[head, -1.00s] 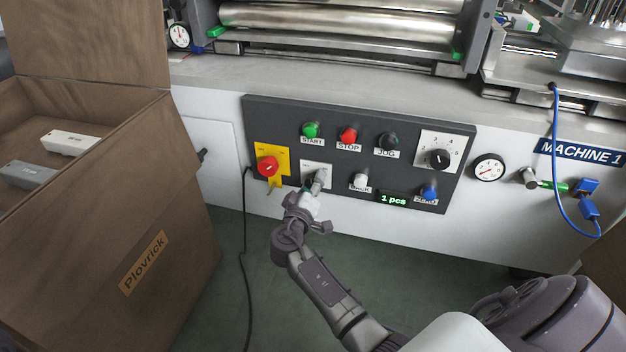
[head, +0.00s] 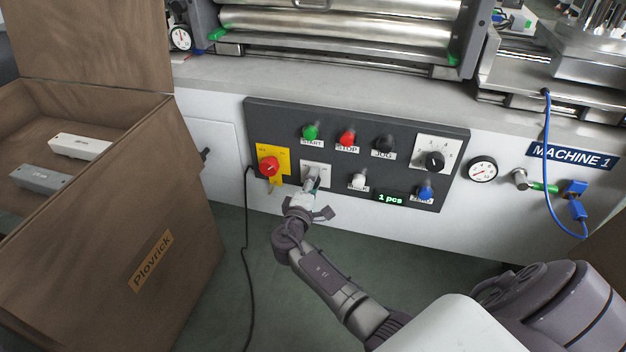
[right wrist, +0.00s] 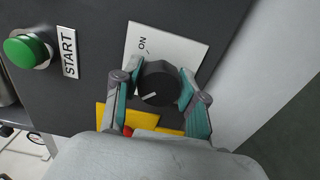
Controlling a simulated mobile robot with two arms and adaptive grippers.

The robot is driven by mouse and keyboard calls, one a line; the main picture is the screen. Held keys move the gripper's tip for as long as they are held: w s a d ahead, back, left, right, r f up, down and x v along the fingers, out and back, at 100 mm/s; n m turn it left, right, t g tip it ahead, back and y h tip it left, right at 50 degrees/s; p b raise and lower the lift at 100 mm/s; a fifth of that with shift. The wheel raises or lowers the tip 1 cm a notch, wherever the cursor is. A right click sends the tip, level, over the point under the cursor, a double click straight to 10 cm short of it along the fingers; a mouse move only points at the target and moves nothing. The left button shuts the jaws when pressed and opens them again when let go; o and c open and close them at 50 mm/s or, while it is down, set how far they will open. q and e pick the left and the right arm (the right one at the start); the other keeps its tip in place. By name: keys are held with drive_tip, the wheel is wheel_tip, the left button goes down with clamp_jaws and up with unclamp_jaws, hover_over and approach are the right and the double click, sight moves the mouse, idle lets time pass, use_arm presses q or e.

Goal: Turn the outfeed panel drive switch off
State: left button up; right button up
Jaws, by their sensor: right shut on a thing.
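The outfeed panel (head: 330,200) is a dark grey board on the white machine front. Its drive switch is a round black knob (right wrist: 160,80) on a white plate (right wrist: 185,42) marked ON. In the right wrist view the knob's white pointer line is at its lower left, away from the ON mark. Any other mark is hidden. My right gripper (head: 309,182) is at this plate in the head view. It is shut on the knob, one finger on each side, as the right wrist view (right wrist: 158,98) shows. My left gripper is not in view.
A red rotary switch on a yellow plate (head: 284,153) sits close left of my gripper. A green START button (head: 310,131), a red STOP button (head: 347,138) and a white button (head: 360,180) are near. A brown box (head: 185,215) stands at the left.

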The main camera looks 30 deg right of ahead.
drive_tip(key=shift+f, duration=0.1)
idle(0.4)
drive_tip(key=o, duration=1.1)
drive_tip(key=shift+o, duration=0.2)
drive_tip(key=v, duration=1.2)
